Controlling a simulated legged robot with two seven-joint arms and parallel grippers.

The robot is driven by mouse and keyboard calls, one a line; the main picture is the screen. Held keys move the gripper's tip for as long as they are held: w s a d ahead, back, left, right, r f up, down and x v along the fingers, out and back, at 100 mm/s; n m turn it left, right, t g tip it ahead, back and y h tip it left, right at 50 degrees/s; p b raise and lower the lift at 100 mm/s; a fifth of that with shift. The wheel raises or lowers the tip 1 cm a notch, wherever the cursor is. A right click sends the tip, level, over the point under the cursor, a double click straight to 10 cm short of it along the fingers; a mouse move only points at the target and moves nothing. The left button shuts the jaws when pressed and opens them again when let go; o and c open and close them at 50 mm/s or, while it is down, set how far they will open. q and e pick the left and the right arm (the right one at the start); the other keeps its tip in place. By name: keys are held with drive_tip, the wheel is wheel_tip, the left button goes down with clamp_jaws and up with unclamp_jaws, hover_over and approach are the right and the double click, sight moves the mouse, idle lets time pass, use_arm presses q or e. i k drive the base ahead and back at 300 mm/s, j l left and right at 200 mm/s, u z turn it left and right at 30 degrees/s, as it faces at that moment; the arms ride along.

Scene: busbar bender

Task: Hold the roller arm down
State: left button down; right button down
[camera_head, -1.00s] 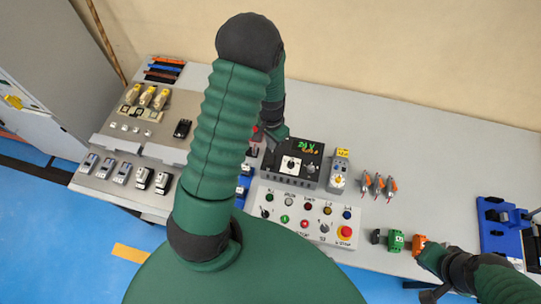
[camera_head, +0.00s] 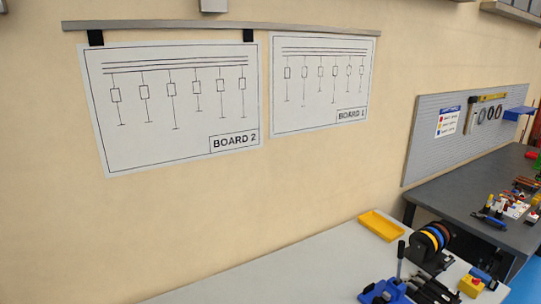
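A blue bench tool (camera_head: 384,291) with a black upright handle (camera_head: 399,262) stands at the bottom edge of the view, partly cut off. It may be the busbar bender, but I cannot tell which part is the roller arm. Black metal parts (camera_head: 432,290) sit just right of it. Neither of my grippers is in view, so their hold on anything is hidden.
A light grey bench (camera_head: 290,280) has a yellow tray (camera_head: 381,225), a reel stand (camera_head: 432,240) and a yellow box with a red button (camera_head: 471,286). A dark bench (camera_head: 450,195) with tools stands right. Two diagram sheets, BOARD 2 (camera_head: 180,105) and BOARD 1 (camera_head: 320,85), hang on the wall.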

sight(495, 278)
drive_tip(key=z, duration=1.65)
drive_tip(key=i+l+u, duration=0.35)
drive_tip(key=i+l, duration=2.2)
drive_tip(key=i, duration=0.15)
